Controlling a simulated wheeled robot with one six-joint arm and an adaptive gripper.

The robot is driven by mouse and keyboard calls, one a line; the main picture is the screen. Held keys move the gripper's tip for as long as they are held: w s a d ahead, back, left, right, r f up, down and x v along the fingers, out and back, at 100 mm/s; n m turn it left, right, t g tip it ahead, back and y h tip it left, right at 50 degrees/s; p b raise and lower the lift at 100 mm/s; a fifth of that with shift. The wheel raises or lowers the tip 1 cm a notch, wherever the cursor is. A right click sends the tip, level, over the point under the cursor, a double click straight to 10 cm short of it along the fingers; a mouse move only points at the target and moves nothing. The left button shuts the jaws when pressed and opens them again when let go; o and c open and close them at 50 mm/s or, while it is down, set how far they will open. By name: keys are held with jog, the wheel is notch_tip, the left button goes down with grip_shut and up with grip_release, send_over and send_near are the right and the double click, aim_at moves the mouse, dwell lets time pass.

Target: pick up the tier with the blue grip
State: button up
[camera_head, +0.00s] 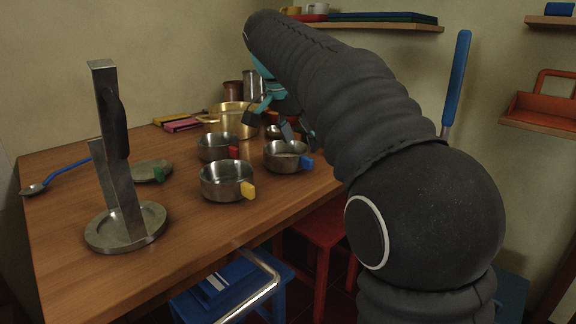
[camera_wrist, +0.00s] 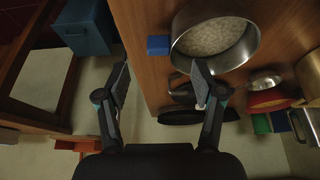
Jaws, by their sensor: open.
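The tier with the blue grip is a round steel pan (camera_head: 284,163) on the table, with a pale, grainy-looking inside. Its blue grip (camera_head: 307,162) sticks out at the right, toward the table edge. In the wrist view the pan (camera_wrist: 178,58) is at the upper middle, and its blue grip (camera_wrist: 158,45) is at its left. My gripper (camera_head: 268,125) hangs over the table just above and behind the pan. In the wrist view my gripper (camera_wrist: 161,72) is open and empty, its fingers apart with the blue grip ahead between them. Whether a finger touches the pan is unclear.
Similar pans with a red grip (camera_head: 234,152) and a yellow grip (camera_head: 248,190) stand close by. A green-gripped plate (camera_head: 150,171), an upright metal stand (camera_head: 120,170) and a brass pot (camera_head: 236,120) share the table. A red stool (camera_head: 322,226) stands below the edge.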

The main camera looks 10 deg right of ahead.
aim_at(305, 157)
jog(key=shift+b+x, duration=0.7)
jog(key=shift+x, duration=2.15)
jog(key=shift+a, duration=0.2)
grip_shut()
